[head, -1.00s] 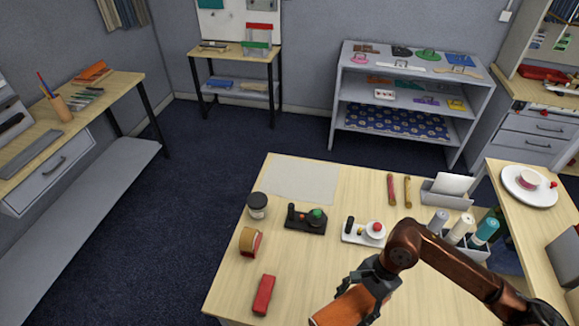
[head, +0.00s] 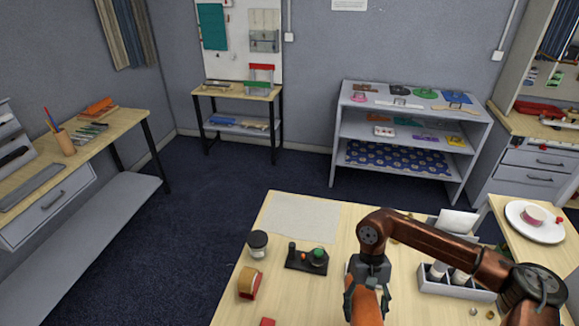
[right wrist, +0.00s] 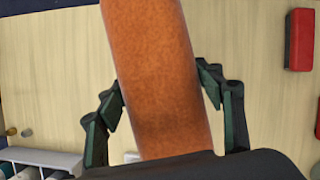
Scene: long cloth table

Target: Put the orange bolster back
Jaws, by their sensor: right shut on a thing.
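The orange bolster (head: 364,306) is held in my right gripper (head: 368,284) over the front part of the near table, and its lower end is cut off by the picture's bottom edge. In the right wrist view the bolster (right wrist: 152,62) runs lengthwise between the two dark fingers of the gripper (right wrist: 157,92), which flank it on both sides. The pale tabletop shows behind it. My left gripper is not in view.
A red block (right wrist: 299,38) lies near the bolster. A grey shelf (head: 408,107) stands behind, beyond open floor.

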